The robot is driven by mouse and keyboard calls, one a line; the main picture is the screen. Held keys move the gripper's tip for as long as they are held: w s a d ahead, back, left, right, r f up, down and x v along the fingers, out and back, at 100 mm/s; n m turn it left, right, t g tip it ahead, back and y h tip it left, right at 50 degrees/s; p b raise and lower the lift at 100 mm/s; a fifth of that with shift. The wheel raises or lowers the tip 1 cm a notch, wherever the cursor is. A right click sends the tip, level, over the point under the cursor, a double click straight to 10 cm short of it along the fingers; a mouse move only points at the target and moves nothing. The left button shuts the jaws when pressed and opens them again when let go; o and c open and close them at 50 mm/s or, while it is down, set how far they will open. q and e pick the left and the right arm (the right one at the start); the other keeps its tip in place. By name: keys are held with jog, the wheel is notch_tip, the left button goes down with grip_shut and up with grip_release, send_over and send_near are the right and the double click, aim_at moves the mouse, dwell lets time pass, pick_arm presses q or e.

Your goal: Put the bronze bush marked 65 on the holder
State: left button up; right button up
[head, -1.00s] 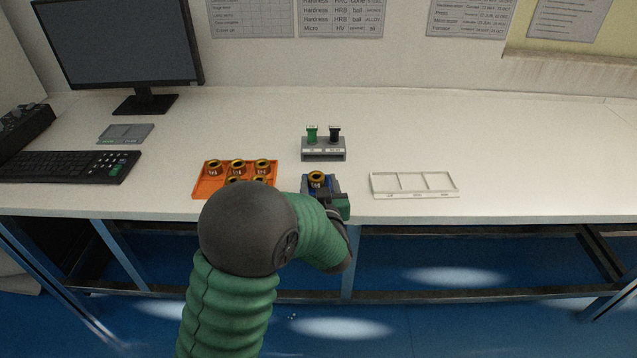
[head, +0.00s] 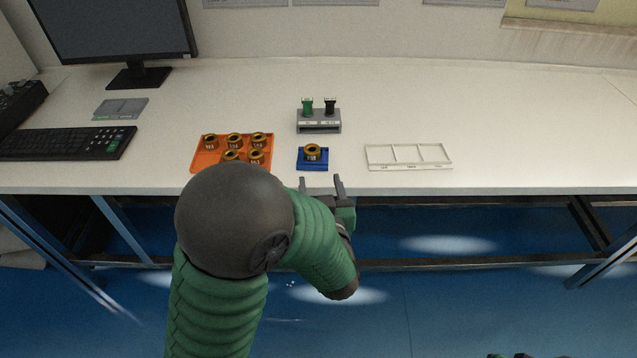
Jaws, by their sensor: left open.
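A bronze bush (head: 312,151) stands upright on the blue holder (head: 313,165); the mark on its side is too small to read surely. Several more bronze bushes (head: 234,140) stand in the orange tray (head: 202,165) to the left, and their marks are hard to read too. My left gripper (head: 320,183) is open and empty at the table's front edge, just in front of the holder and apart from the bush. My left arm hides the front of the tray's near edge. My right gripper is not clearly seen; only a small dark green part shows at the bottom right.
A grey stand (head: 319,126) with a green and a black piece is behind the holder. An empty white divided tray (head: 408,156) lies to the right. A keyboard (head: 65,143) and a monitor (head: 112,30) are at the left. The table's right side is clear.

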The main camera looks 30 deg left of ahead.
pick_arm(q)
jog(key=s+d+f+m+g+h, duration=0.2)
jog(key=d+f+m+g+h, duration=0.25)
jog(key=d+f+h, duration=0.5)
jog(key=s+f+m+g, duration=0.3)
jog(key=s+g, duration=0.3)
jog(key=s, duration=0.7)
jog(key=shift+a+f, duration=0.25)
jog(key=shift+a, duration=0.2)
jog(key=shift+r+h, duration=0.1)
jog(key=shift+h, duration=0.15)
jog(key=w+p+v, duration=0.2)
jog(key=p+v, duration=0.8)
jog(key=w+r+p+v, duration=0.1)
jog(key=w+p+v, duration=0.1)
jog(key=p+v, duration=0.8)
jog(key=shift+w+r+p, duration=0.15)
jog(key=shift+r+p, duration=0.25)
jog(key=shift+p, duration=0.35)
